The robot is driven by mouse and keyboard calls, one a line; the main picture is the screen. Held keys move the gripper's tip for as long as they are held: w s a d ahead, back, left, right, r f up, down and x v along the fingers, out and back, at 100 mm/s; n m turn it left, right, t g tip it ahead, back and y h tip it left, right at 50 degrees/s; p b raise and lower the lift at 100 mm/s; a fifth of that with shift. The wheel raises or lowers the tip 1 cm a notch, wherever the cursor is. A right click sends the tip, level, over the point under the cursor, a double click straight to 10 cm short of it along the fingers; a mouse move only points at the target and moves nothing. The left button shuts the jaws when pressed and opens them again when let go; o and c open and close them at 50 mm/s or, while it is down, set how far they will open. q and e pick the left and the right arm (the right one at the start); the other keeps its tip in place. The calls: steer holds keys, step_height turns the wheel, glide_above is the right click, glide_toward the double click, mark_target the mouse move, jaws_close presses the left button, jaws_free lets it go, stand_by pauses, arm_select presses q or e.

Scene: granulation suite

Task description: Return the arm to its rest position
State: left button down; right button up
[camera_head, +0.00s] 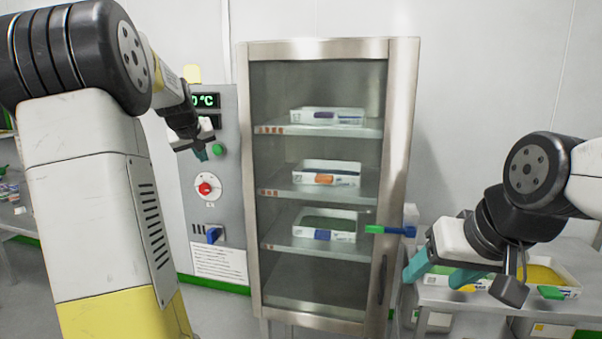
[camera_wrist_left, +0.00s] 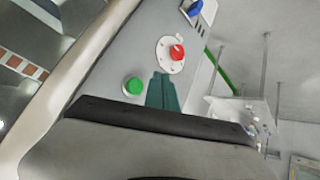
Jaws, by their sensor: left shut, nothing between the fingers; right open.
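My left arm rises large at the left of the head view. Its gripper (camera_head: 201,153) is shut and empty in front of the control panel (camera_head: 225,130), close to the green button (camera_head: 219,150). In the left wrist view the teal fingertips (camera_wrist_left: 162,92) are together beside the green button (camera_wrist_left: 133,86), below the red knob (camera_wrist_left: 177,52). I cannot tell whether they touch the panel. My right gripper (camera_head: 444,272) is open and empty at the right, over the front of the side table.
A glass-fronted cabinet (camera_head: 403,120) stands in the middle, with white trays on its shelves and a green-and-blue latch (camera_head: 390,230) at its right side. The panel also has a blue switch (camera_head: 214,234). A tray with yellow content (camera_head: 545,275) is on the right table (camera_head: 500,302).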

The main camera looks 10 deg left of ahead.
arm_select(q)
steer(key=s+d+m+g+h, duration=0.1)
steer(key=s+d+m+h, duration=0.2)
steer(key=s+d, duration=1.2)
steer(key=s+d+f+m, duration=0.1)
steer(key=s+d+f, duration=0.2)
steer(key=s, duration=0.3)
steer(key=s+d+f+m+g+h, duration=0.1)
steer(key=s+d+f, duration=0.2)
steer(key=s+d, duration=0.2)
steer(key=s+d+f+m+g, duration=0.1)
steer(key=s+d+f+m, duration=0.1)
steer(key=s, duration=0.5)
steer(key=shift+d+f, duration=0.65)
steer(key=shift+d, duration=0.35)
stand_by(1.7)
